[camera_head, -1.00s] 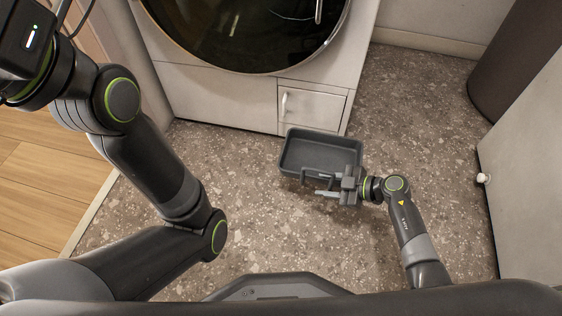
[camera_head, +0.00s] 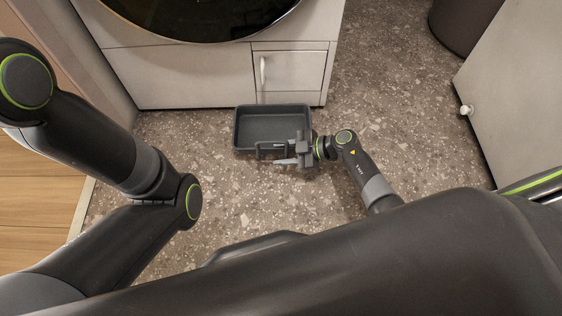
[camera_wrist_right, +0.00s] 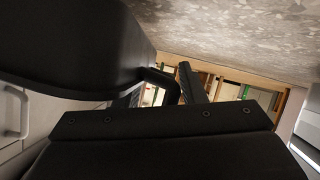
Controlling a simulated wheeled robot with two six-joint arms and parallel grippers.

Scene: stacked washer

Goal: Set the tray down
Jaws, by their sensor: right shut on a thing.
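A dark grey, shallow rectangular tray (camera_head: 268,128) is in the middle of the head view, in front of the washer base. It looks empty and roughly level. A loop handle (camera_head: 261,149) sticks out from its near side. My right gripper (camera_head: 284,155) is at this near side, shut on the tray's handle. In the right wrist view, the tray (camera_wrist_right: 65,45) fills the upper left and its handle (camera_wrist_right: 162,77) lies between the fingers of my right gripper (camera_wrist_right: 158,88). Whether the tray touches the floor is hard to tell. My left arm shows, but its gripper is out of view.
The washer base (camera_head: 185,78) with a small hatch (camera_head: 292,70) stands just beyond the tray. A white panel with a knob (camera_head: 466,110) is at right, and a dark bin (camera_head: 464,24) at top right. The speckled floor (camera_head: 390,120) is clear around the tray.

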